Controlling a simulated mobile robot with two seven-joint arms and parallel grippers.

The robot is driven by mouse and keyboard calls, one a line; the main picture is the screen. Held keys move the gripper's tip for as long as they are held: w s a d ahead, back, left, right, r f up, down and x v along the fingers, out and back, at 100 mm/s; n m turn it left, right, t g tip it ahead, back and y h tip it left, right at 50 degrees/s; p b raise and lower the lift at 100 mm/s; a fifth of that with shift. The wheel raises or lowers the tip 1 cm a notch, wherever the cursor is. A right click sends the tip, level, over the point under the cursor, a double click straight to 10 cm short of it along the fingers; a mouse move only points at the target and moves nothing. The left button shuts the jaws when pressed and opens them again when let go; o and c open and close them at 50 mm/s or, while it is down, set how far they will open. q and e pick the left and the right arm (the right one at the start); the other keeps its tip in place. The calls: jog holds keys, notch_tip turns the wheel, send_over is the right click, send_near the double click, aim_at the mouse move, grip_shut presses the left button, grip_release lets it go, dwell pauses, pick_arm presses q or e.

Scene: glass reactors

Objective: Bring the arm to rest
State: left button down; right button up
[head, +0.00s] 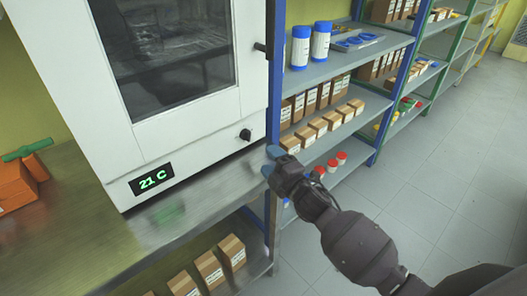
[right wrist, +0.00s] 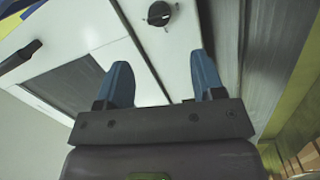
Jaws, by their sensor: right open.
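My right gripper (head: 271,160) is in front of the white oven (head: 190,140), near its lower right corner, in the head view. In the right wrist view its two blue fingers (right wrist: 164,85) stand apart with nothing between them. The oven also shows in the right wrist view (right wrist: 185,50), with its black knob (right wrist: 158,13) beyond the fingers. The oven's display (head: 151,179) reads 21 C, and its door looks closed. My left gripper is not in view.
The oven stands on a metal bench (head: 80,235). A shelf rack (head: 345,72) with bottles and boxes stands to the right. The grey floor (head: 440,180) is clear there.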

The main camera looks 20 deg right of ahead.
jog(key=s+d+f+m+g+h, duration=0.2)
jog(key=s+f+m, duration=0.6)
jog(key=s, duration=0.5)
jog(key=s+d+f+m+g+h, duration=0.2)
jog(key=s+f+m, duration=0.7)
jog(key=s, duration=0.5)
jog(key=d+f+g, duration=0.1)
jog(key=g, duration=0.1)
jog(key=shift+d+f+m+g+h, duration=0.15)
jog(key=shift+m+g+h, duration=0.15)
jog(key=shift+g+h, duration=0.1)
